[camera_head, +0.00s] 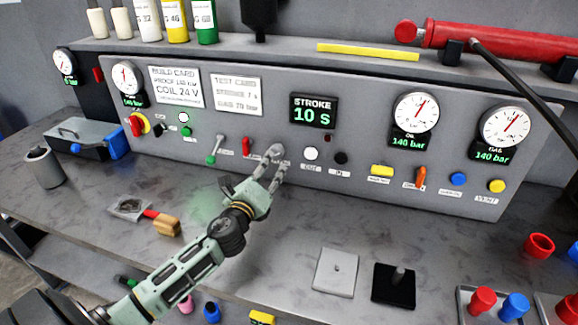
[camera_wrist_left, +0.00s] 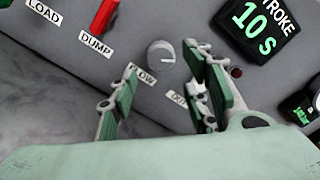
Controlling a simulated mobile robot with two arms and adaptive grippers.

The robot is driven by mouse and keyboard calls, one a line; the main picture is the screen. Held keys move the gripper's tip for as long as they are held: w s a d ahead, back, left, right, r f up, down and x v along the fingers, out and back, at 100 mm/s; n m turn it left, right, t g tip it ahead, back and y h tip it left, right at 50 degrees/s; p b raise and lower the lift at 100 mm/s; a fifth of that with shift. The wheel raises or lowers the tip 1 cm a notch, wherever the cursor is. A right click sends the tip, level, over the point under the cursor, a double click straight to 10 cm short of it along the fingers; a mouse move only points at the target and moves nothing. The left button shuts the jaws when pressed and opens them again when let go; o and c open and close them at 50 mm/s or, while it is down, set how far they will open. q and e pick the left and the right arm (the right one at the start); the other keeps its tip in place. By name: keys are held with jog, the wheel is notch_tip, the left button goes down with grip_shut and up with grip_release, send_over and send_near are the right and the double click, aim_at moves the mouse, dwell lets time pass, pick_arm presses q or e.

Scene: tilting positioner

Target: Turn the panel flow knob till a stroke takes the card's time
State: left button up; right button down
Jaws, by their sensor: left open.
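The flow knob (camera_wrist_left: 160,53) is a round light-grey knob with a pointer mark, above the FLOW label in the left wrist view. In the head view it (camera_head: 277,152) shows partly behind my left gripper (camera_head: 274,166). My left gripper is open, and it also shows in the left wrist view (camera_wrist_left: 163,72) with its fingers on either side of the knob's near edge. I cannot tell whether they touch it. The stroke display (camera_head: 312,115) reads 10 s. The test card (camera_head: 235,94) is on the panel; its stroke time is too small to read surely.
A green-tipped lever (camera_head: 216,150) and a red lever (camera_head: 248,148) stand left of the knob. Two gauges, oil (camera_head: 414,113) and gas (camera_head: 506,126), both read 140 bar.

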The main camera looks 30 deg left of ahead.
aim_at(274, 157)
pick_arm(q)
jog(key=shift+a+p+x, duration=0.15)
jog(key=shift+p+x, duration=0.05)
jog(key=shift+x, duration=1.8)
jog(key=shift+a+p+x, duration=0.1)
jog(key=shift+p+x, duration=0.1)
jog(key=shift+x, duration=1.8)
jog(key=shift+f, duration=0.15)
jog(key=shift+c, duration=1.4)
jog(key=shift+s, duration=0.1)
jog(key=c, duration=0.4)
jog(key=shift+f, duration=0.1)
jog(key=c, duration=0.4)
pick_arm(e)
jog(key=shift+t, duration=0.3)
jog(key=shift+w+a+r, duration=0.25)
jog(key=shift+w+a, duration=0.6)
jog(key=shift+a, duration=0.15)
jog(key=shift+w+a+r, duration=0.25)
jog(key=shift+w+a, duration=0.6)
jog(key=shift+a, duration=0.1)
